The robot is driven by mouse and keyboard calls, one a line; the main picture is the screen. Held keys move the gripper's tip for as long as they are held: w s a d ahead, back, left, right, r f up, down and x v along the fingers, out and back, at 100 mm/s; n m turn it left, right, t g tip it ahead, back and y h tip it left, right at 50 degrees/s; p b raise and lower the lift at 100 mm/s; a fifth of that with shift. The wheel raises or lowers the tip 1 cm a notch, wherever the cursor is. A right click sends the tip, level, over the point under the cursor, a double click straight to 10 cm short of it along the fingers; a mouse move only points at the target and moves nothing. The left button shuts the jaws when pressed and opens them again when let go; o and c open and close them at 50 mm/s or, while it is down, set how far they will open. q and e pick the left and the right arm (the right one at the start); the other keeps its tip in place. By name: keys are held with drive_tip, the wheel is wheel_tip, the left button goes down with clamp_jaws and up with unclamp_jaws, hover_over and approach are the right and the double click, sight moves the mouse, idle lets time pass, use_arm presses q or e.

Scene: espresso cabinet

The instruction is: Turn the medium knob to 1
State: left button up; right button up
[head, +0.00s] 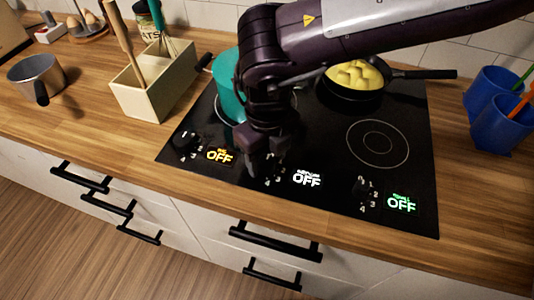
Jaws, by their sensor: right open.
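The black cooktop (330,195) has three knobs along its front edge, each with a lit readout. The middle readout (307,179), in white, says OFF and goes with the medium knob. That knob is mostly hidden by my right gripper (264,172), and only part of its dial numbers shows. My right gripper points down over the medium knob with its jaws open. I cannot tell whether the fingers touch the knob. My left gripper is out of view.
The left knob (184,141) has a yellow OFF readout, and the right knob (362,187) a green one. A teal pot (229,88) and a pan (352,94) with yellow food stand behind. A utensil box (143,96) is left; blue cups (497,125) are right.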

drive_tip(key=c, duration=1)
drive_tip(key=shift+m, duration=0.3)
drive_tip(key=m, duration=0.3)
drive_tip(key=shift+m+b, duration=0.3)
drive_tip(key=shift+m, duration=1.7)
drive_tip(key=o, duration=1)
